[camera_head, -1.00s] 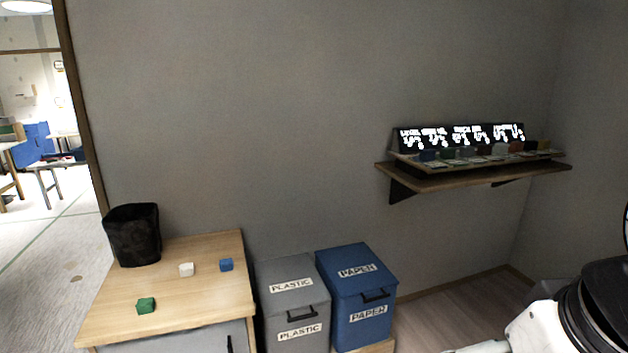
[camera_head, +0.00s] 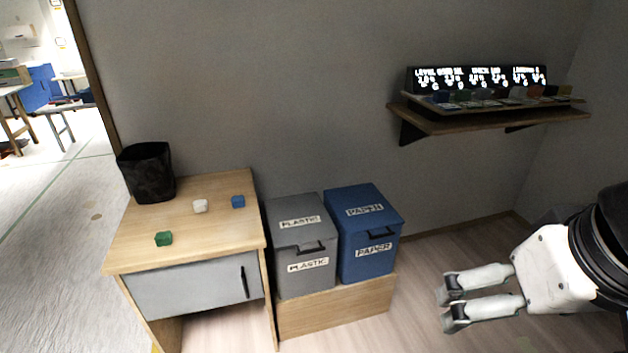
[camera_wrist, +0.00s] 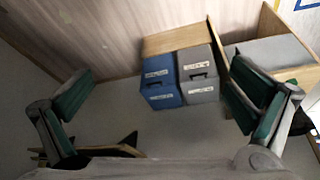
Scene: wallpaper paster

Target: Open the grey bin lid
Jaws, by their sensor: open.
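The grey bin (camera_head: 304,276) is labelled PLASTIC and stands on a low wooden base between the wooden cabinet and the blue bin. Its lid (camera_head: 285,236) is shut and has a dark handle (camera_head: 312,247) at the front edge. In the wrist view the grey bin (camera_wrist: 203,95) lies between my fingers' directions, farther off. My gripper (camera_head: 447,304) is open and empty, to the right of the bins in the head view and apart from them. The wrist view shows its two green-padded fingers (camera_wrist: 160,98) spread wide.
The blue PAPER bin (camera_head: 367,262) touches or nearly touches the grey bin's right side. The wooden cabinet (camera_head: 225,190) on the left carries a black basket (camera_head: 147,174) and small green, white and blue blocks. A wall shelf (camera_head: 440,124) is above right. Floor before the bins is clear.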

